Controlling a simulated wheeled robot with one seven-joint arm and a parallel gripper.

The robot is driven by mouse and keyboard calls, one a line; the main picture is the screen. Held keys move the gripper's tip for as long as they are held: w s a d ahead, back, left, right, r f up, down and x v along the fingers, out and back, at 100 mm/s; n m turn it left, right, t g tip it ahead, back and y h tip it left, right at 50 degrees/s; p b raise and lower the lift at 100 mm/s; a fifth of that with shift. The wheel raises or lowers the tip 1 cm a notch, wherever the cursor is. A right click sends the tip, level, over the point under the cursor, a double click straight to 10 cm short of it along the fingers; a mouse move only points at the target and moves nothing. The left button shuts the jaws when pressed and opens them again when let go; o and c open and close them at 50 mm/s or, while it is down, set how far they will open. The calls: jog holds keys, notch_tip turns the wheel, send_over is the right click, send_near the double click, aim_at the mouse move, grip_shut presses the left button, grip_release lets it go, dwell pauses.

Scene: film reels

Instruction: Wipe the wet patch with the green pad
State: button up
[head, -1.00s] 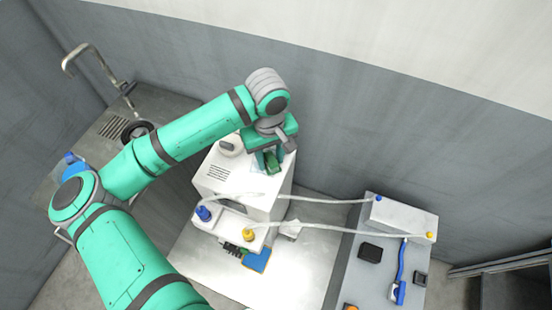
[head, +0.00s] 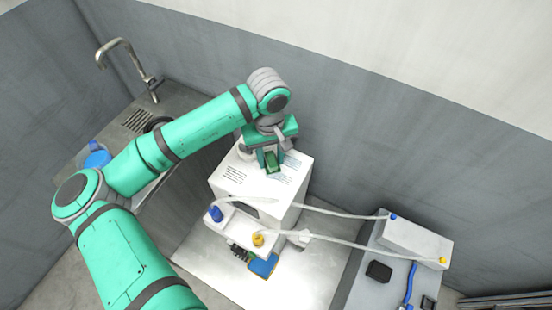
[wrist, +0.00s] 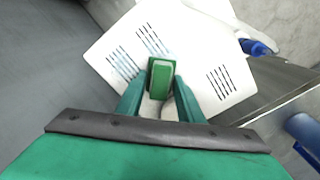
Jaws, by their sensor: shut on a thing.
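My gripper (head: 271,157) is shut on the green pad (head: 271,163) above the top of the white box (head: 247,197). In the wrist view, the pad (wrist: 162,79) sits between the two green fingers of my gripper (wrist: 157,90), over the box top (wrist: 190,45). A faint bluish patch (wrist: 123,67), which looks like the wet patch, lies over a set of vent slots left of the pad. I cannot tell whether the pad touches the surface.
White hoses run from the box's front ledge, with a blue knob (head: 215,214) and a yellow knob (head: 258,240), to a white block (head: 415,243) at right. A blue and yellow item (head: 263,266) lies on the metal table (head: 315,270). A sink tap (head: 122,55) stands at left.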

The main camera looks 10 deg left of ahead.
aim_at(295, 181)
jog(key=shift+w+a+f, duration=0.15)
jog(key=shift+a, duration=0.55)
jog(key=shift+c, duration=0.3)
jog(key=shift+s+a, duration=0.2)
jog(key=shift+s, duration=0.5)
jog(key=shift+s+d, duration=0.3)
jog(key=shift+d, duration=0.6)
jog(key=shift+s+d, duration=0.3)
jog(key=shift+d, duration=0.55)
jog(key=shift+s+d, duration=0.35)
jog(key=shift+d, duration=0.65)
jog(key=shift+s+d, duration=0.3)
jog(key=shift+d, duration=0.75)
jog(key=shift+s+d, duration=0.35)
jog(key=shift+d, duration=0.65)
jog(key=shift+w+r, duration=0.15)
jog(key=shift+r, duration=0.1)
